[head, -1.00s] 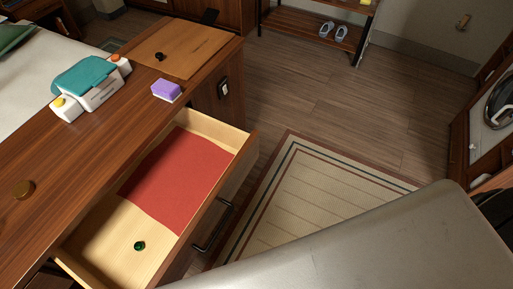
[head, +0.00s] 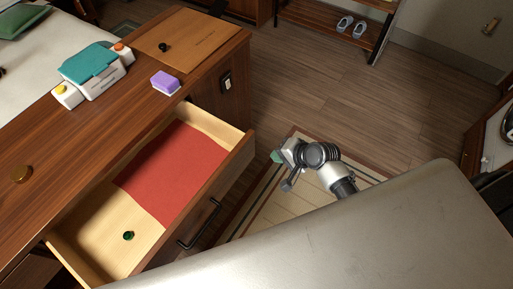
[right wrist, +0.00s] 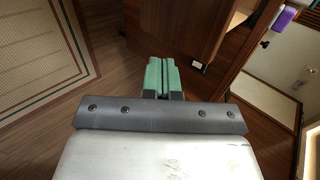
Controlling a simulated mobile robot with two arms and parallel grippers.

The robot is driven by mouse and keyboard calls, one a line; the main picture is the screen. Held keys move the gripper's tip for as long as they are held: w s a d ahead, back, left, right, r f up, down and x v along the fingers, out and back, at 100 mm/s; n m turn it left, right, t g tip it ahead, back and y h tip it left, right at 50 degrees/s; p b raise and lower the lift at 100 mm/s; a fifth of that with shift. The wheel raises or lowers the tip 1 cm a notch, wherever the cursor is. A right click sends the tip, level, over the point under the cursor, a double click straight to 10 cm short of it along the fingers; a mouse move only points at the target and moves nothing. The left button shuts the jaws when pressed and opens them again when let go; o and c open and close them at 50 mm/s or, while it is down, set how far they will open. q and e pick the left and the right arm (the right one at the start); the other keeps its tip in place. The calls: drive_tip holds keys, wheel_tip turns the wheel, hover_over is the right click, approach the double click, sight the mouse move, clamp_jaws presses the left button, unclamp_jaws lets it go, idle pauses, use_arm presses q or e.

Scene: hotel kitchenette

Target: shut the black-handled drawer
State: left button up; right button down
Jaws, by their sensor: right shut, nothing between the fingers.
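The drawer (head: 92,243) is pulled open from the wooden counter. Its black bar handle (head: 200,223) is on the front face. A red liner (head: 172,172) and a small green knob-like item (head: 128,236) lie inside it. My right gripper (head: 277,157) is out over the rug, to the right of the drawer front and apart from it. In the right wrist view its green fingers (right wrist: 162,76) are together with nothing between them. My left gripper is not in view.
A striped rug (head: 262,207) lies on the floor. A shoe rack (head: 330,25) stands at the back.

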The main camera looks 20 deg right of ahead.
sight(250, 149)
drive_tip(key=w+a+f, duration=0.2)
drive_tip(key=w, duration=0.1)
drive_tip(key=w+a+f, duration=0.1)
drive_tip(key=w, duration=0.1)
drive_tip(key=shift+w+a+f, duration=0.2)
drive_tip(key=shift+a+f, duration=0.1)
drive_tip(key=shift+a, duration=0.1)
drive_tip(key=shift+w+a, duration=0.4)
drive_tip(key=shift+w, duration=0.15)
